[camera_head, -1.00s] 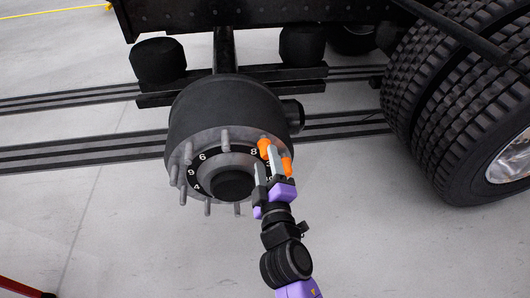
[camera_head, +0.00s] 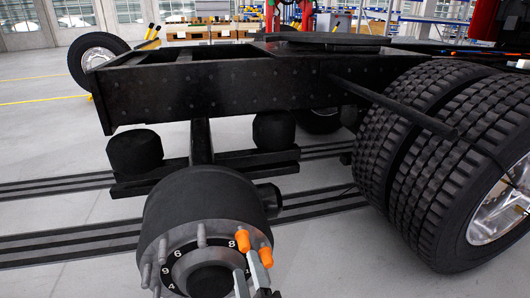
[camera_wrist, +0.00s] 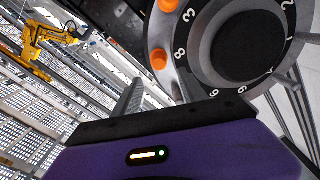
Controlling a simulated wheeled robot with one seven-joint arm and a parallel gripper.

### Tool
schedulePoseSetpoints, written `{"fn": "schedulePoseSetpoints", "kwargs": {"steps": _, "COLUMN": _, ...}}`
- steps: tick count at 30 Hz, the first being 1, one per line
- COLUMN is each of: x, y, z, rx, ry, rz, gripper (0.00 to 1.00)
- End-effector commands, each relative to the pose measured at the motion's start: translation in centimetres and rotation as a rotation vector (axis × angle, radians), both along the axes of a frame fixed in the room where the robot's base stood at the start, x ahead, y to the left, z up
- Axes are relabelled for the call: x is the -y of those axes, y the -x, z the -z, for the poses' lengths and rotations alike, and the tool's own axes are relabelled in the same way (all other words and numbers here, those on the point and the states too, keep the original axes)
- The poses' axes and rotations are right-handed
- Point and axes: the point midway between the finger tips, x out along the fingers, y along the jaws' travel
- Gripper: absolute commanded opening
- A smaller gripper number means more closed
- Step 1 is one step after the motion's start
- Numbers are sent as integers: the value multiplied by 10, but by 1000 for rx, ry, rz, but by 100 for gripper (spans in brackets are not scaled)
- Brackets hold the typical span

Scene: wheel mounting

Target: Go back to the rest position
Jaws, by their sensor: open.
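The wheel hub (camera_head: 207,200) is a dark drum with a numbered ring and several bare studs around its face. Two orange caps sit on studs at its right side, an upper one (camera_head: 242,240) and a lower one (camera_head: 266,257). They also show at the top of the wrist view, one nearer (camera_wrist: 158,58) and one at the edge (camera_wrist: 168,5). My gripper (camera_head: 250,276) is at the bottom of the head view, just below the caps. Its two fingers are apart, with nothing seen between them. The rest of my arm is below the frame.
The black truck frame (camera_head: 230,95) runs above and behind the hub. Mounted dual tyres (camera_head: 405,150) stand to the right. A loose wheel (camera_head: 97,60) is at the far left. Yellow machinery (camera_wrist: 42,45) shows in the wrist view. The floor left of the hub is clear.

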Motion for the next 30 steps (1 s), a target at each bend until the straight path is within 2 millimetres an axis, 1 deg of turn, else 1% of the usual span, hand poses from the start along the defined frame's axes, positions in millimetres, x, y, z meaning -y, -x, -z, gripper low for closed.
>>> {"fn": "schedulePoseSetpoints", "kwargs": {"steps": 2, "x": -6, "y": 3, "z": -16, "rx": 16, "ry": -68, "rz": -31, "gripper": 50}}
{"fn": "schedulePoseSetpoints", "kwargs": {"steps": 3, "x": -7, "y": 8, "z": -25, "rx": 21, "ry": -119, "rz": -51, "gripper": 50}}
{"fn": "schedulePoseSetpoints", "kwargs": {"steps": 5, "x": -3, "y": 22, "z": -28, "rx": 12, "ry": -195, "rz": -77, "gripper": 50}}
{"fn": "schedulePoseSetpoints", "kwargs": {"steps": 8, "x": 12, "y": 44, "z": -25, "rx": -15, "ry": -294, "rz": -95, "gripper": 50}}
{"fn": "schedulePoseSetpoints", "kwargs": {"steps": 11, "x": 32, "y": 68, "z": -20, "rx": -46, "ry": -389, "rz": -101, "gripper": 50}}
{"fn": "schedulePoseSetpoints", "kwargs": {"steps": 14, "x": 57, "y": 98, "z": -14, "rx": -83, "ry": -487, "rz": -94, "gripper": 50}}
{"fn": "schedulePoseSetpoints", "kwargs": {"steps": 18, "x": 97, "y": 143, "z": -7, "rx": -134, "ry": -621, "rz": -61, "gripper": 50}}
{"fn": "schedulePoseSetpoints", "kwargs": {"steps": 20, "x": 113, "y": 162, "z": -6, "rx": -155, "ry": -676, "rz": -42, "gripper": 50}}
{"fn": "schedulePoseSetpoints", "kwargs": {"steps": 24, "x": 151, "y": 207, "z": -6, "rx": -195, "ry": -785, "rz": 17, "gripper": 50}}
{"fn": "schedulePoseSetpoints", "kwargs": {"steps": 30, "x": 197, "y": 268, "z": -11, "rx": -250, "ry": -912, "rz": 126, "gripper": 50}}
